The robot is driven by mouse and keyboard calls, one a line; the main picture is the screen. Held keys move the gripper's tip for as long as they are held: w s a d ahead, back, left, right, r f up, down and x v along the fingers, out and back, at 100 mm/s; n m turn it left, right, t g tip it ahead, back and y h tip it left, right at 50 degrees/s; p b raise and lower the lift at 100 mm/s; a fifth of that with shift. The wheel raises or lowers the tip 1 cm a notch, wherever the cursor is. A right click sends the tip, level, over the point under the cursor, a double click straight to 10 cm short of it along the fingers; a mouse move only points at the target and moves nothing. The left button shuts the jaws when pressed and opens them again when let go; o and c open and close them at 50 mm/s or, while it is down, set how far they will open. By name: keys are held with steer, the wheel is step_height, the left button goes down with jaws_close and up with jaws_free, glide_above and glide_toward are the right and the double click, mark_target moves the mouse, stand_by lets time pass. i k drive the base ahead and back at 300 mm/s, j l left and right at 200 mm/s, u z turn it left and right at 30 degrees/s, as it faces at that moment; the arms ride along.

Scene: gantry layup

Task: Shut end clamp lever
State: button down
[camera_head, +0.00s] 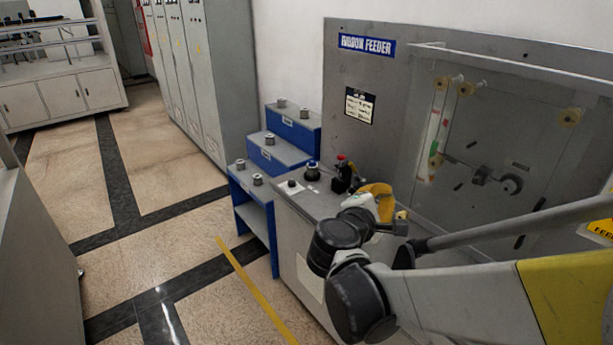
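A small black clamp-like fitting with a red knob (342,159) stands on the grey bench top, just left of my wrist. I cannot tell for sure that it is the end clamp, or whether its lever is open or shut. My gripper (400,220) is at the end of my bent arm, over the bench top and to the right of this fitting. It is small and partly hidden by my own wrist, so its fingers are unclear. I cannot make out anything held in it.
The grey bench (296,215) stands against the ribbon feeder panel (372,70), which carries yellow rollers and a tape strip. A dark round knob (312,171) is on the bench. Blue stepped stands (252,193) with metal spools are to its left. The floor (160,180) beyond is open.

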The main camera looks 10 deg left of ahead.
mark_target(356, 173)
steer(key=u, duration=0.4)
steer(key=i+l, duration=0.1)
steer(key=i, duration=0.55)
steer(key=i+l+u, duration=0.1)
steer(key=i, duration=0.55)
